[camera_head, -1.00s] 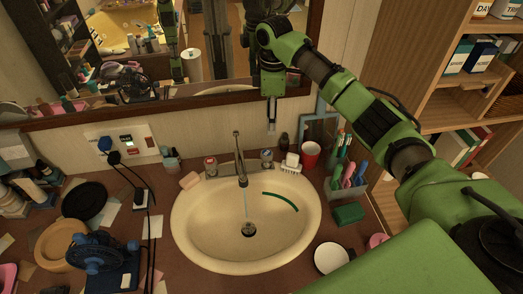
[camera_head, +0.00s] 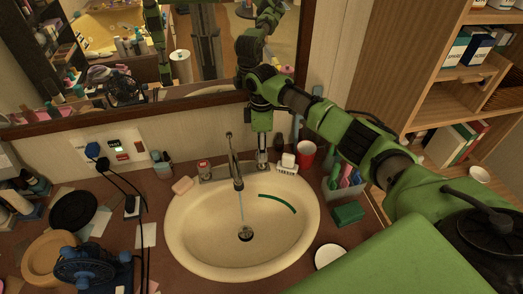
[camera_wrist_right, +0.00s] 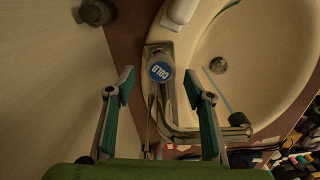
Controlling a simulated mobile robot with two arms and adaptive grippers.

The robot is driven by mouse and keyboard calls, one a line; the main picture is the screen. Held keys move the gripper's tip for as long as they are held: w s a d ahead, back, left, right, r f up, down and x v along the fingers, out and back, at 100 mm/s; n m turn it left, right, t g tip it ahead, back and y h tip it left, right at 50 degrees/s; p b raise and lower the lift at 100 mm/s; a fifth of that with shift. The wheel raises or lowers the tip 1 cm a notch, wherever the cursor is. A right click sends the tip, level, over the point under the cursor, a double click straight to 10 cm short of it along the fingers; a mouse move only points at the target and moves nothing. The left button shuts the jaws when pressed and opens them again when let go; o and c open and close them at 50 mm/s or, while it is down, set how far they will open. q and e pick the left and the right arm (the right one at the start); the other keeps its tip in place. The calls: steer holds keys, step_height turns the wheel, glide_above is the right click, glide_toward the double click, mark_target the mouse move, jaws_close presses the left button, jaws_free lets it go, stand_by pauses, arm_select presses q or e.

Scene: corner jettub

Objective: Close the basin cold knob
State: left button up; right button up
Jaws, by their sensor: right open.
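The basin cold knob (camera_wrist_right: 161,71), with a round blue cap reading COLD, shows in the right wrist view. My right gripper (camera_wrist_right: 160,86) is open, with its two green-padded fingers apart on either side of the knob in that picture; I cannot tell if either touches it. In the head view my right gripper (camera_head: 262,157) points down at the right end of the faucet and hides most of the knob. The faucet spout (camera_head: 237,165) stands to the left, with a thin water stream (camera_head: 241,205) falling into the basin (camera_head: 205,235). My left gripper is out of view.
The other knob (camera_head: 204,168) has a red mark, left of the spout. Soap (camera_head: 182,185) lies beside it. A white soap-like dispenser (camera_head: 287,164) and red cup (camera_head: 306,154) stand close right of my gripper. The mirror (camera_head: 130,60) is behind.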

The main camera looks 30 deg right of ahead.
steer(key=shift+f, duration=1.65)
steer(key=c, duration=1.1)
steer(key=shift+p, duration=0.3)
